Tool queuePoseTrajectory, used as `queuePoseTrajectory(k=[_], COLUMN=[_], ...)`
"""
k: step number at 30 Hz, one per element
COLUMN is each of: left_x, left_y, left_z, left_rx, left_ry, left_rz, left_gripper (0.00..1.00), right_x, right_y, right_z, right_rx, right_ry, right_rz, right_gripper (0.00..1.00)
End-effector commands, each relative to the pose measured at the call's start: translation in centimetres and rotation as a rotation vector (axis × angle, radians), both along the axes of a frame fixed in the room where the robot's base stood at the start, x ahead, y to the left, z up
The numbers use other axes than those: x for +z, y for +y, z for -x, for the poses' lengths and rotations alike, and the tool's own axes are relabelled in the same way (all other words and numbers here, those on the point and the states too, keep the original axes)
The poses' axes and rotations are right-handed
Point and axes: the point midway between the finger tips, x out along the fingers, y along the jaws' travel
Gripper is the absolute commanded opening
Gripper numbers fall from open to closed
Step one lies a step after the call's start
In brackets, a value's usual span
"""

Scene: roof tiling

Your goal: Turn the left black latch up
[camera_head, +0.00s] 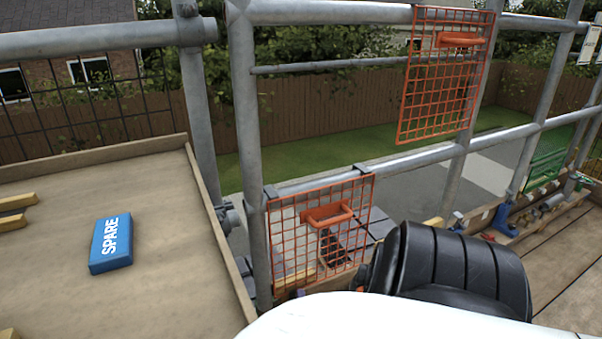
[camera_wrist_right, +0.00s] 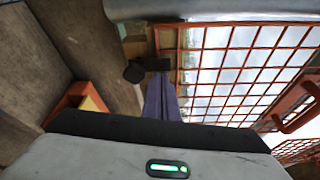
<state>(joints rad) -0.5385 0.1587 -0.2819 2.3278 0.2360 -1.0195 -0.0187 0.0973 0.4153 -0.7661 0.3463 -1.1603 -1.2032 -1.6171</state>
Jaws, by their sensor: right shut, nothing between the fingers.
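An orange mesh panel (camera_head: 290,235) with an orange handle (camera_head: 327,215) hangs on the lower rail in the head view. A black latch (camera_wrist_right: 136,71) shows in the right wrist view, a round knob with a short bar reaching right to the edge of the orange mesh (camera_wrist_right: 245,65). My right gripper (camera_wrist_right: 160,80) is shut and empty; its purple fingers come up just below the latch bar, and I cannot tell whether they touch it. My left gripper is not in view.
A second orange mesh panel (camera_head: 440,85) hangs higher on the scaffold rails. A wooden board (camera_head: 60,285) at left carries a blue block marked SPARE (camera_head: 111,243) and wooden pieces (camera_head: 18,202). Grey scaffold poles (camera_head: 247,120) stand close by. Planks lie at right.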

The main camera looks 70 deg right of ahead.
Motion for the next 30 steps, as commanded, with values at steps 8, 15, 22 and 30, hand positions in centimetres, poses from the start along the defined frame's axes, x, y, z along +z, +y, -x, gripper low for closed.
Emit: queuePoseTrajectory(k=[8, 15, 22, 30], left_x=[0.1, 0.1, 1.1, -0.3], left_y=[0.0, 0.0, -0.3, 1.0], left_z=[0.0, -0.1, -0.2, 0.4], left_rx=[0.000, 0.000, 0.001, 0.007], left_ry=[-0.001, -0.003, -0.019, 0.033], left_rz=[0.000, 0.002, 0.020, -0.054], left_gripper=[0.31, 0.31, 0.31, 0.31], right_x=[0.0, -0.1, 0.1, 0.2], right_y=[0.0, -0.5, -2.3, 3.4], right_z=[0.0, 0.4, 2.5, 5.1], right_rx=[0.000, -0.001, 0.000, -0.001], right_ry=[-0.001, 0.001, 0.002, 0.002], right_rz=[0.000, 0.000, -0.004, -0.004], right_gripper=[0.00, 0.00, 0.00, 0.00])
